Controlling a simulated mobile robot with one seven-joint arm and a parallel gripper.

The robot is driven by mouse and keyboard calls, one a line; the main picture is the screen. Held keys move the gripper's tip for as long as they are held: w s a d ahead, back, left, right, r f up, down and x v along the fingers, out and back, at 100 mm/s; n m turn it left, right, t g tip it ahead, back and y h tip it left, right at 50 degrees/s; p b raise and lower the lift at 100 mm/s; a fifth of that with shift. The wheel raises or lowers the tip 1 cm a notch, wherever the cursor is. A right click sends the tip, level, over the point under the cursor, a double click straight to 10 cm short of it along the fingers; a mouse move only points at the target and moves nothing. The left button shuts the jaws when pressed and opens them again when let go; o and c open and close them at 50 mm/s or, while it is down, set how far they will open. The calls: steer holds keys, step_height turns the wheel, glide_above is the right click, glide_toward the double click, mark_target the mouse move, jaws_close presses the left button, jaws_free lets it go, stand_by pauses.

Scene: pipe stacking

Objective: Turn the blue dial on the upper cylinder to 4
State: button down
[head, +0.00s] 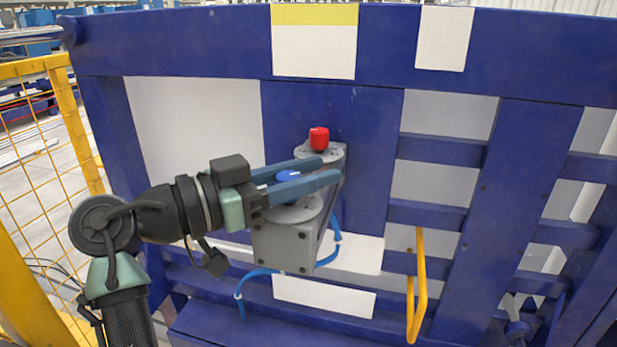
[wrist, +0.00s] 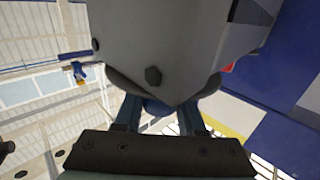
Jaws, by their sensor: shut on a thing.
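The blue dial (head: 289,177) sits on a round grey plate (head: 300,211) on top of the grey housing (head: 284,247), which is fixed to the blue frame. My gripper (head: 328,170) reaches in from the left, with its two long blue fingers on either side of the dial, shut on it. In the wrist view the dial (wrist: 156,107) shows partly between the fingers (wrist: 158,118), under the large grey housing (wrist: 165,45). The dial's markings and its setting cannot be read. A red knob (head: 319,138) stands on the housing's farther end, just beyond the fingertips.
The blue frame (head: 185,40) with white panels stands behind the housing. Blue hoses (head: 262,272) run below it. A yellow handle (head: 417,290) sticks out at the lower right. A yellow mesh fence (head: 78,115) stands at the left, near my arm.

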steer(key=shift+f, duration=0.1)
stand_by(0.3)
steer(key=c, duration=0.5)
jaws_free()
step_height(320, 180, up, 10)
steer(key=shift+p, duration=0.45)
